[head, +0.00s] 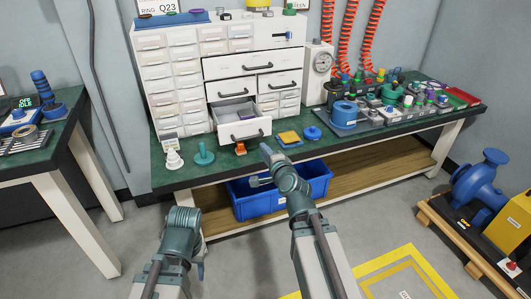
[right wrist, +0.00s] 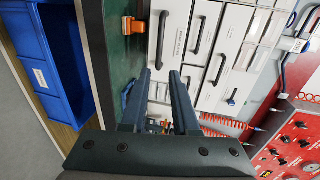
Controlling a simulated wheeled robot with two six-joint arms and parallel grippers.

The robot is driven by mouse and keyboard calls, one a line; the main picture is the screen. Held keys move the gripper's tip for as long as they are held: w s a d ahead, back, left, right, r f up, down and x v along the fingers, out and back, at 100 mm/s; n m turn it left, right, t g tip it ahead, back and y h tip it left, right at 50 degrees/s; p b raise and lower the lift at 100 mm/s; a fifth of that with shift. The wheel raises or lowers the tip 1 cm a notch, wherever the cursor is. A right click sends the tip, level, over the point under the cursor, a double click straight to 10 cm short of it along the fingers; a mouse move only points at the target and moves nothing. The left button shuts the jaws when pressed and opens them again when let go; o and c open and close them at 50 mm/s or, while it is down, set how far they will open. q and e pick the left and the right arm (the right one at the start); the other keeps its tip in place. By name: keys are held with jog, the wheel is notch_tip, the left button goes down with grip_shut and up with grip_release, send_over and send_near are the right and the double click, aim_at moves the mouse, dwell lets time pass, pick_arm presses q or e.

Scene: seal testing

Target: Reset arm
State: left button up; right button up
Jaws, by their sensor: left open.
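My right arm reaches forward over the front of the green bench (head: 350,138). In the right wrist view my right gripper (right wrist: 159,71) has its two dark fingers apart with nothing between them. It points at the white drawer cabinet (head: 180,88), whose drawer fronts fill much of that view (right wrist: 240,60). My left arm is folded low in front of the bench. Its gripper (head: 199,268) is mostly hidden behind the arm, and no object shows in it.
One cabinet drawer (head: 240,133) is pulled out. An orange part (head: 240,149), a green stand (head: 204,154) and a white part (head: 174,160) stand near the bench's front edge. A blue crate (head: 250,208) sits below. A blue pump (head: 482,185) stands right. Floor between is clear.

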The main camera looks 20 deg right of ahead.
jog(key=shift+w, duration=0.1)
jog(key=s+a+f+n+g+y, duration=0.25)
jog(key=a+f+n+g, duration=0.2)
jog(key=a, duration=0.25)
jog(key=s+a+f+n+g+y, duration=0.1)
jog(key=s+a+f+n+g, duration=0.25)
jog(key=a+f+n, duration=0.35)
jog(key=s+a+f+n+g+h, duration=0.1)
jog(key=s+f+n+g+h, duration=0.3)
jog(key=s, duration=0.5)
jog(key=s+a+f+n+g+h, duration=0.2)
jog(key=s+n+g, duration=0.2)
jog(key=s+n, duration=0.3)
notch_tip(320, 180, up, 33)
jog(key=s+m+p, duration=0.1)
jog(key=s+p, duration=0.1)
jog(key=p, duration=3.1)
jog(key=shift+d, duration=0.25)
